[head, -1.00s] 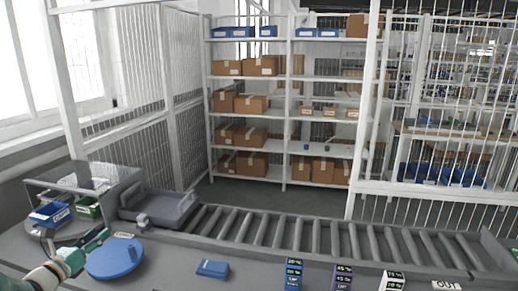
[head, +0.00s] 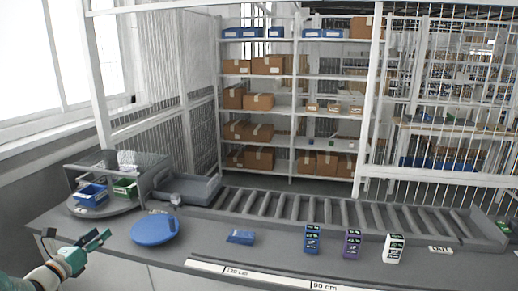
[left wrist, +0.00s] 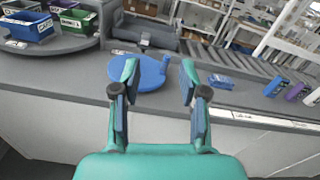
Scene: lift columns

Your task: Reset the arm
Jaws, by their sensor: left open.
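My left gripper (head: 92,244) is at the lower left in the head view, in front of the counter's near edge. In the left wrist view my left gripper (left wrist: 157,85) shows two teal fingers with dark pads, spread apart with nothing between them. A round blue disc (head: 155,230) lies on the counter just beyond and to the right of it; it also shows in the left wrist view (left wrist: 150,76), past the fingers. My right gripper is not in view.
The grey counter (head: 120,213) holds a blue packet (head: 241,237) and blue (head: 312,239), purple (head: 352,244) and white (head: 394,248) labelled boxes. Blue (head: 91,195) and green (head: 124,188) bins stand at the left. A roller conveyor (head: 290,207) runs behind, with shelves (head: 290,100) beyond.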

